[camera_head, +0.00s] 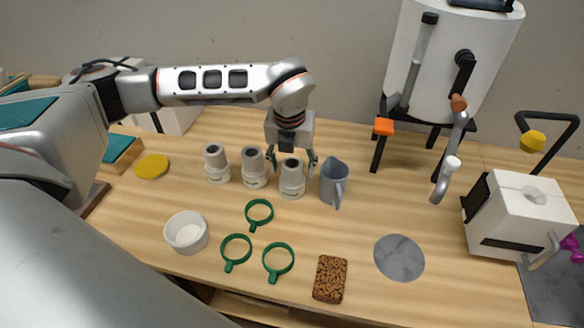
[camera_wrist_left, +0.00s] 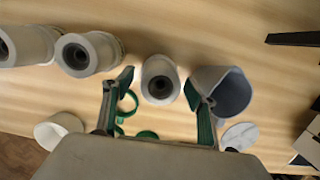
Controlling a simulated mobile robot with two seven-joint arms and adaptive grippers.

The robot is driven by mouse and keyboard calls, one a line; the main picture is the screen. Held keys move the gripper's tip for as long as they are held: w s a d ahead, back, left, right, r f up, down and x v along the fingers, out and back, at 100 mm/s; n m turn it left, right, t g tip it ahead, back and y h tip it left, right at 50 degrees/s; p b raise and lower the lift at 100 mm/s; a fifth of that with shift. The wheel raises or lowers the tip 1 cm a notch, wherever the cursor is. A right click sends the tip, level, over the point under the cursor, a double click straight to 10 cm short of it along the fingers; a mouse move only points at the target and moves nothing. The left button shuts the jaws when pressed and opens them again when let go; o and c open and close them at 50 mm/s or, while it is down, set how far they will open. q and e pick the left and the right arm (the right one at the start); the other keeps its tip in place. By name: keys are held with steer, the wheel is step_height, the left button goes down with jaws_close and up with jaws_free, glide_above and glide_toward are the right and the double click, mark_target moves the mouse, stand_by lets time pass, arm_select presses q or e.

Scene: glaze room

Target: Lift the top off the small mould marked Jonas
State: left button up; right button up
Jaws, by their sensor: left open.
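Three small pale moulds with dark-holed tops stand in a row in the head view: the left mould (camera_head: 216,164), the middle mould (camera_head: 254,169) and the right mould (camera_head: 291,181). Each has a label band, but I cannot read the names. My left gripper (camera_head: 292,162) points down over the right mould, open, its green-padded fingers on either side of the mould's top. In the left wrist view the right mould (camera_wrist_left: 160,82) sits between the spread fingers, with gaps visible. The other two moulds (camera_wrist_left: 84,54) are at the upper left there. My right gripper is not in view.
A grey jug (camera_head: 334,182) stands close beside the right mould, near one finger. Green rings (camera_head: 236,267), a white bowl (camera_head: 187,233), a brown sponge (camera_head: 330,279) and a grey disc (camera_head: 399,258) lie in front. A white box-shaped machine (camera_head: 520,215) stands at right.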

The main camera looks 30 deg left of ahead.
arm_select(q)
steer(key=shift+f, duration=0.2)
steer(key=c, duration=1.2)
steer(key=shift+r, duration=0.15)
step_height(320, 180, up, 20)
